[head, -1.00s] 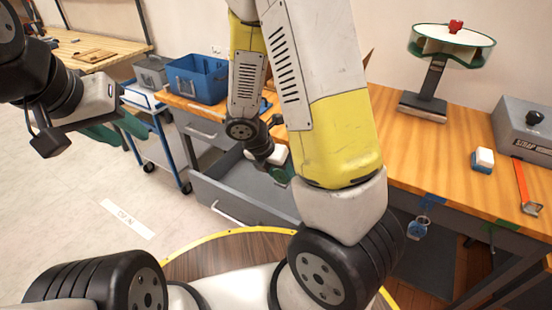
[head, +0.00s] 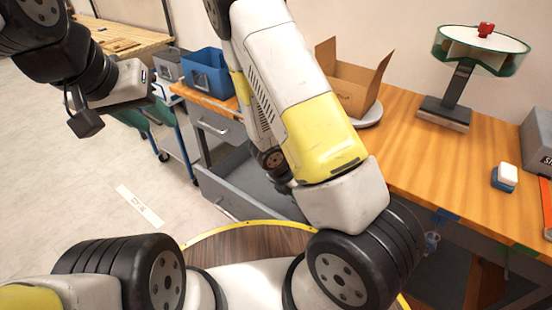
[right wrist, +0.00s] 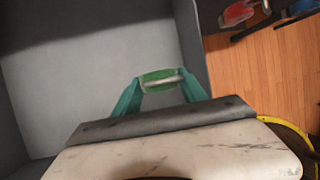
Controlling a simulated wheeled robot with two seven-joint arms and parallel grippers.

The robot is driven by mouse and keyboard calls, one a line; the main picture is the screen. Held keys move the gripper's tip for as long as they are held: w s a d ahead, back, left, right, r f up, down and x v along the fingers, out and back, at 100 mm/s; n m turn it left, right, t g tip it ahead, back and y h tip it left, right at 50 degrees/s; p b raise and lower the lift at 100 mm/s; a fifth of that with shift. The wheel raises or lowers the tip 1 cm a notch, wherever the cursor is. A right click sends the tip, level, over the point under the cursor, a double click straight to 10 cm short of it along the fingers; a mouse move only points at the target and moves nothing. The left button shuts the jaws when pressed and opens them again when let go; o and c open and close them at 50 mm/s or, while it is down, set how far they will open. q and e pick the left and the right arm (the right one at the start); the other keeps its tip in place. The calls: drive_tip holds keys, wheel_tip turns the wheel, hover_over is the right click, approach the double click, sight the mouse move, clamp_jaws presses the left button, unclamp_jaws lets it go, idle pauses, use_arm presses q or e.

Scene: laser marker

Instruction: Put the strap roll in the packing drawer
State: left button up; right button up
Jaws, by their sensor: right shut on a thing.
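The packing drawer (head: 238,192) is a deep grey drawer, pulled open under the left end of the wooden bench. In the right wrist view its grey floor (right wrist: 95,75) looks empty. My right gripper (right wrist: 160,82) has teal fingers shut on a small green and whitish thing, likely the strap roll (right wrist: 158,76), held over the drawer near its right wall. Its height above the floor is hard to judge. In the head view my right arm hides this gripper and what it holds. My left gripper (head: 147,112) hangs empty at the left, its teal fingers apart.
On the bench (head: 410,135) stand an open cardboard box (head: 350,85), a round green-rimmed stand (head: 482,45), a blue and white block (head: 505,177) and a grey strap machine (head: 537,140).

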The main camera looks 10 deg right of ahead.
drive_tip(key=w+a, duration=0.1)
drive_tip(key=w, duration=0.3)
drive_tip(key=w+a+f, duration=0.1)
drive_tip(key=w, duration=0.4)
drive_tip(key=w+a, duration=0.1)
drive_tip(key=w, duration=0.3)
drive_tip(key=shift+w+f, duration=0.15)
drive_tip(key=shift+w, duration=0.25)
drive_tip(key=shift+w+f, duration=0.15)
drive_tip(key=shift+f, duration=0.75)
drive_tip(key=shift+w+f, duration=0.15)
drive_tip(key=shift+f, duration=0.7)
drive_tip(key=shift+f, duration=0.15)
drive_tip(key=o, duration=1.4)
